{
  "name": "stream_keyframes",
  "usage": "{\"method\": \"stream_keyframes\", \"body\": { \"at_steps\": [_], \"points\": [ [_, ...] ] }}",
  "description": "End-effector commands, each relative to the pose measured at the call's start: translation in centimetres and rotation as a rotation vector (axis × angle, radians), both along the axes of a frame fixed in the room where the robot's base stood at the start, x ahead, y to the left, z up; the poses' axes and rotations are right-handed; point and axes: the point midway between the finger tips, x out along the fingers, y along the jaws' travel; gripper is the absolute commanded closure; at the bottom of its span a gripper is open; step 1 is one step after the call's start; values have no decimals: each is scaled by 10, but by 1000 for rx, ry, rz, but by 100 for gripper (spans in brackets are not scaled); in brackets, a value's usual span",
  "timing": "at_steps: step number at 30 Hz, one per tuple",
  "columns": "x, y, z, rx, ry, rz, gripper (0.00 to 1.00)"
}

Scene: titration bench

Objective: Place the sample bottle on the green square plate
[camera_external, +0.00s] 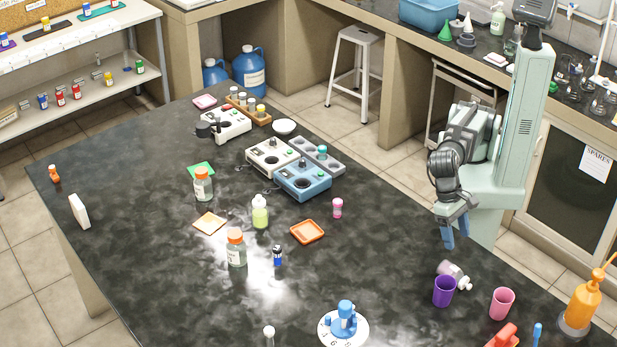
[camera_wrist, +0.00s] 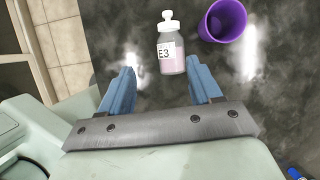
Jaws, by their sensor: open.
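My gripper (camera_external: 450,240) is open and empty above the right part of the dark bench; its blue fingers show in the wrist view (camera_wrist: 160,82). A small clear bottle with a white stopper and an "E3" label (camera_wrist: 171,52) is just beyond the fingertips, roughly centred between them. In the external view this bottle (camera_external: 460,280) lies on its side beside the purple cup. The green square plate (camera_external: 196,170) lies far off at the left. An orange-capped bottle (camera_external: 203,189) stands in front of it and hides part of it. Which bottle is the sample bottle is not marked.
A purple cup (camera_external: 444,292) stands close beside the bottle and shows at upper right in the wrist view (camera_wrist: 222,20). A pink cup (camera_external: 502,303) is further right. Another orange-capped bottle (camera_external: 236,250), a green-liquid bottle (camera_external: 260,213) and an orange tray (camera_external: 307,232) stand mid-bench.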

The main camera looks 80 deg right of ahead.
Motion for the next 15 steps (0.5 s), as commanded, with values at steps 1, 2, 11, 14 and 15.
{"method": "stream_keyframes", "body": {
  "at_steps": [1, 2, 11, 14, 15],
  "points": [
    [-16, 3, 2, 4, -1, 28, 37],
    [-25, 5, 4, 6, -2, 43, 37],
    [-98, 11, 15, 19, -56, 163, 37],
    [-109, 10, 17, 17, -111, 178, 37],
    [-111, 10, 17, 14, -139, 177, 37]
  ]
}}
